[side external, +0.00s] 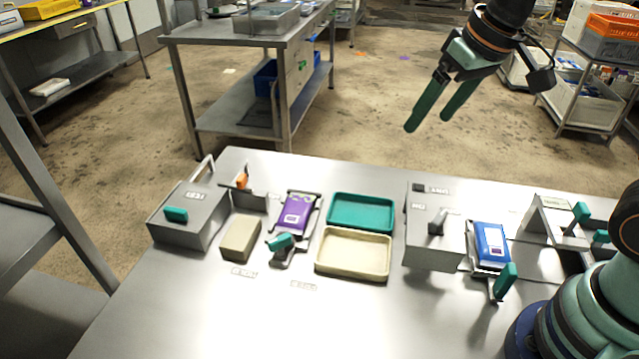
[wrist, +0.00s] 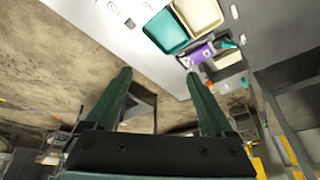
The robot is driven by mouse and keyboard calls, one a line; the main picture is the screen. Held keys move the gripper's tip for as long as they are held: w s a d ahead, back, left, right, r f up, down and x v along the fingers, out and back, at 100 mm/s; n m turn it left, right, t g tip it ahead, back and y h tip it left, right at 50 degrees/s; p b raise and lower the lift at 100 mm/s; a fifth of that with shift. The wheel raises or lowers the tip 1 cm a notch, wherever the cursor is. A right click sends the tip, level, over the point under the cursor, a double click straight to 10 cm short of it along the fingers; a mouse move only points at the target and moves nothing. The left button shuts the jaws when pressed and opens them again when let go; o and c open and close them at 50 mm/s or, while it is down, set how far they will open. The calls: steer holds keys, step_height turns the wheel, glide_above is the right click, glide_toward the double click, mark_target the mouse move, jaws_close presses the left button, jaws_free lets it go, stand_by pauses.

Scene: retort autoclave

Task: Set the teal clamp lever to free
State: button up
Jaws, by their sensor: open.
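A teal lever (side external: 280,242) sits on a small grey clamp base at the front of the purple pouch (side external: 296,214). It lies low and tilted, with its handle toward the left. In the wrist view, a small teal piece (wrist: 228,43) shows beside the purple pouch (wrist: 202,54). Another teal-handled lever (side external: 505,281) stands raised at the front of the blue pouch (side external: 491,244); I cannot tell which one the clamp name means. My gripper (side external: 428,121) is open and empty, high above the table's back edge. Its two green fingers also show in the wrist view (wrist: 159,76).
A grey box (side external: 187,226) with a teal knob and a beige block (side external: 240,239) stand at left. A teal tray (side external: 361,198) and a cream tray (side external: 330,270) lie mid-table. A grey box (side external: 430,258) stands right of them. The front table is clear.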

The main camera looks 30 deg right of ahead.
steer(key=w+a+f+g, duration=0.3)
steer(key=w+a, duration=0.5)
steer(key=a, duration=0.3)
steer(key=g, duration=0.1)
glide_above(280, 239)
step_height(280, 239, down, 8)
steer(key=shift+h, duration=0.3)
step_height(280, 239, down, 12)
steer(key=shift+r, duration=0.25)
steer(key=c, duration=1.4)
